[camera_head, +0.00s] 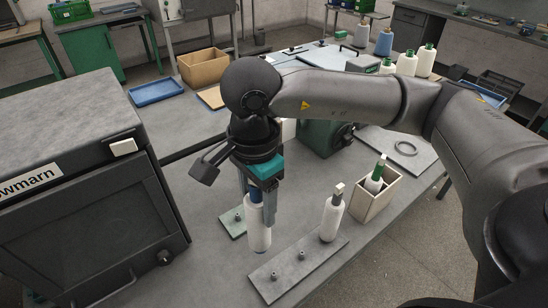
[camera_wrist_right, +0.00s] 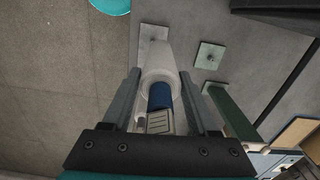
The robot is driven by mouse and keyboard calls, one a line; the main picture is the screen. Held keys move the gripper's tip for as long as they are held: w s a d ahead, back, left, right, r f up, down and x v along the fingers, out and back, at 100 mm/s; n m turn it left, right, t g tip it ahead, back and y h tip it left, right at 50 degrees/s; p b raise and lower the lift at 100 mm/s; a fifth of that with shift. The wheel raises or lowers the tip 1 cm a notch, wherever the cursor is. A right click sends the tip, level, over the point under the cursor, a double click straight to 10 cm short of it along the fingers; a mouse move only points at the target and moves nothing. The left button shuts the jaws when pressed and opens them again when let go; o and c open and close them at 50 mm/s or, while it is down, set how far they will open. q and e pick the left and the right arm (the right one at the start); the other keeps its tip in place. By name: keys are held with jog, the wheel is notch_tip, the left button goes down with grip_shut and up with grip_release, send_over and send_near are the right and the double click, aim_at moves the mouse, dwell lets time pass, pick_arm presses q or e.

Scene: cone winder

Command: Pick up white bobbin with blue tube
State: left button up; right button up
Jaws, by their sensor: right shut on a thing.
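A white bobbin with a blue tube (camera_head: 259,236) hangs upright below my right gripper (camera_head: 258,205). The gripper is shut on the blue tube at the bobbin's top. In the wrist view, the blue tube (camera_wrist_right: 161,97) sits between the right gripper's fingers (camera_wrist_right: 160,76), with the white winding (camera_wrist_right: 158,60) beyond it. The bobbin shows beside the long peg plate (camera_head: 283,282) in the head view; its height above the table is hard to tell. My left gripper is in neither view.
Another white bobbin (camera_head: 331,220) stands on the long plate, near bare pegs. A beige box (camera_head: 370,206) holds a green-tubed bobbin (camera_head: 376,177). A small plate with a peg (camera_head: 233,222) lies left. A dark Bowmarn cabinet (camera_head: 90,200) stands at left.

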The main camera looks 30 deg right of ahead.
jog(key=r+m+p, duration=0.1)
jog(key=m, duration=0.3)
jog(key=r+m+p, duration=0.1)
jog(key=m, duration=0.1)
jog(key=shift+s+d+r+p, duration=0.25)
jog(key=shift+d+r+p, duration=0.05)
jog(key=shift+p, duration=0.05)
jog(key=m+p, duration=0.1)
jog(key=m, duration=0.1)
jog(key=r+m, duration=0.1)
jog(key=m, duration=0.1)
jog(key=r+m+p, duration=0.1)
jog(key=m, duration=0.1)
jog(key=shift+s+d+p, duration=0.2)
jog(key=shift+s+p, duration=0.1)
jog(key=shift+p, duration=0.05)
jog(key=r+m+p, duration=0.1)
jog(key=m, duration=0.2)
jog(key=r+m+p, duration=0.1)
jog(key=m+p, duration=0.1)
jog(key=m, duration=0.2)
jog(key=s+r+m+p, duration=0.1)
jog(key=m, duration=0.3)
jog(key=shift+d+r, duration=0.2)
jog(key=shift+d, duration=0.2)
